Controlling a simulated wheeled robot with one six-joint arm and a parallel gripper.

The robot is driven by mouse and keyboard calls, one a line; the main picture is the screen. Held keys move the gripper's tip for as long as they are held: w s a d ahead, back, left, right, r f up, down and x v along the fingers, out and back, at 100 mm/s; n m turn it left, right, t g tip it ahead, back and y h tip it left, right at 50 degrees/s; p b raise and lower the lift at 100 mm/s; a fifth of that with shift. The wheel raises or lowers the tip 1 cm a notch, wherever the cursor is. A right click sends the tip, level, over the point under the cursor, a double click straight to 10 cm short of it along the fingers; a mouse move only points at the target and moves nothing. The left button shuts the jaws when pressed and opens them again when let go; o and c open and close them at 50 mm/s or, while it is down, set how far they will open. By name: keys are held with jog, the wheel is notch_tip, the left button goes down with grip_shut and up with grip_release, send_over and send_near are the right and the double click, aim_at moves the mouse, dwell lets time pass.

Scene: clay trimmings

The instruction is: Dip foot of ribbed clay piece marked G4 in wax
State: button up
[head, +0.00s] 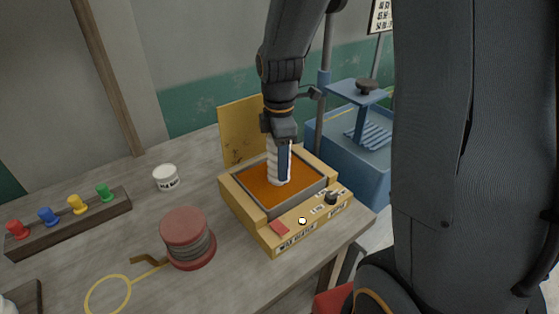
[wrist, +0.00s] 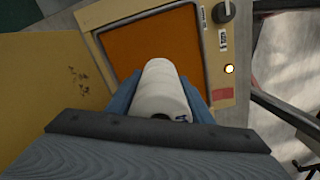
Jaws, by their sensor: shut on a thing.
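My gripper (head: 281,155) is shut on a white ribbed clay piece (head: 274,165) and points straight down over the wax heater. In the wrist view the piece (wrist: 160,92) sits between my blue fingers, with a small dark mark at its near end that I cannot read. The wax heater (head: 240,207) is a yellow box with a square pan of orange-brown wax (head: 252,187). The foot of the piece appears at or in the wax, right of the pan's middle; I cannot tell how deep. The heater's indicator light (head: 302,221) is lit.
The heater's yellow lid (head: 235,135) stands open behind the pan. A white jar (head: 166,178), a red spool (head: 187,238), a yellow loop tool (head: 108,293) and a rack of coloured pegs (head: 70,224) lie to the left. A blue machine (head: 350,135) stands behind right.

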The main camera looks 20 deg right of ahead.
jog(key=shift+f, duration=0.3)
dwell(1.1)
jog(key=shift+r, duration=0.1)
notch_tip(320, 180, up, 7)
jog(key=p, duration=0.6)
dwell(0.7)
dwell(1.0)
